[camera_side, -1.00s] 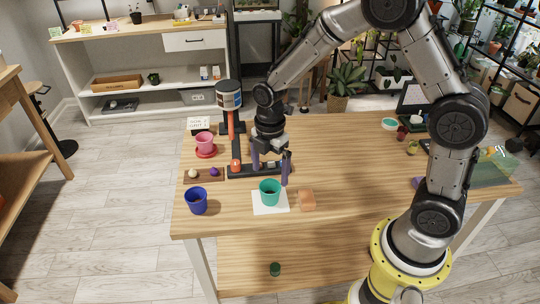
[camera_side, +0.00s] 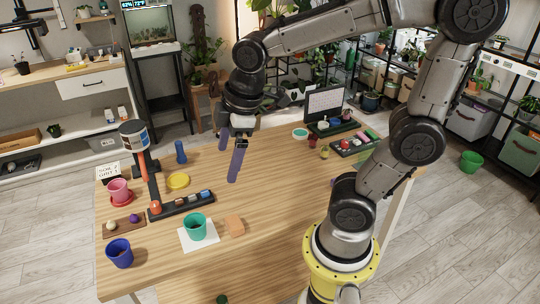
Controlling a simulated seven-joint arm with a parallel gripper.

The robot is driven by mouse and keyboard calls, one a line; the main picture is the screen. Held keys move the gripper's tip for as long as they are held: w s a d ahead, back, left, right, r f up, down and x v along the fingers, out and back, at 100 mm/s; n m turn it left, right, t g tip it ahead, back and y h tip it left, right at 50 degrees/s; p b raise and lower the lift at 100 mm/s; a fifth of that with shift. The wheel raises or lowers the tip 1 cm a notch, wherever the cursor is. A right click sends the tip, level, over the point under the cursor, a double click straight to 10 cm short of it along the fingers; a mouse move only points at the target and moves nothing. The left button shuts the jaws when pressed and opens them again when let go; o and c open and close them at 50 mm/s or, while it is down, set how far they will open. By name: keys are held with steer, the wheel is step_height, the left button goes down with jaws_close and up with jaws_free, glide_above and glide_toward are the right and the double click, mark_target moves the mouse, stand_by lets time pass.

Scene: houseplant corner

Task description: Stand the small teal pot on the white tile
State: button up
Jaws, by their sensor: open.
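The small teal pot (camera_side: 195,226) stands upright on the white tile (camera_side: 211,241) near the front of the table. The tile shows around the pot's base. My gripper (camera_side: 229,167) is open and empty. It is raised above the table, behind and to the right of the pot, well apart from it. Its two purple fingers point down with a gap between them.
A dark tray (camera_side: 181,205) lies behind the tile. The table's right middle is clear.

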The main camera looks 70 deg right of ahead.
steer(key=s+r+m+t, duration=0.1)
steer(key=s+m+t, duration=0.1)
steer(key=s+m, duration=0.5)
steer(key=shift+s+d+r+m, duration=0.2)
steer(key=shift+s+d+m, duration=0.1)
steer(key=shift+s, duration=0.85)
